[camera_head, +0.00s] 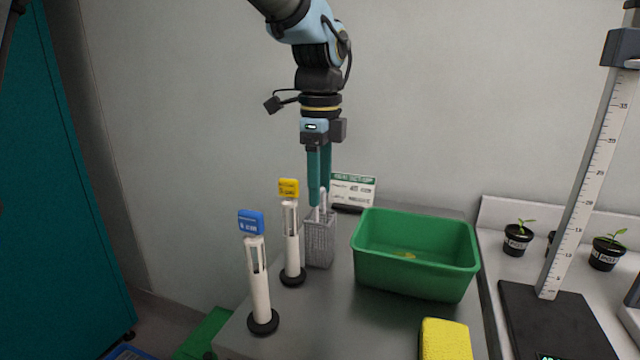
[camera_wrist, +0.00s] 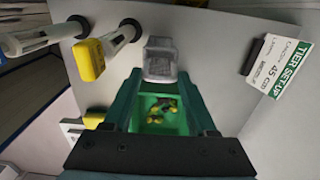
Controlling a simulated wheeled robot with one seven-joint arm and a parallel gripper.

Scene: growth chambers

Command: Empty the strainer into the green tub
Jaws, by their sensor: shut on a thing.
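The strainer (camera_head: 320,243) is a tall grey mesh basket with a pale upright handle. It hangs upright just left of the green tub (camera_head: 418,277); whether its base touches the table is unclear. My gripper (camera_head: 319,202) points down, shut on the strainer's handle. In the wrist view, the pale strainer (camera_wrist: 160,58) shows beyond my fingertips, and its inside cannot be made out. The green tub is open, with something small and yellow on its floor. In the wrist view, dark and yellow bits (camera_wrist: 160,107) lie on a green floor between my fingers.
Two white posts stand left of the strainer, one with a blue tag (camera_head: 251,222), one with a yellow tag (camera_head: 289,189). A sign (camera_head: 353,190) stands behind. A yellow sponge-like block (camera_head: 445,341) is in front of the tub. A height gauge (camera_head: 590,170) and potted seedlings are right.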

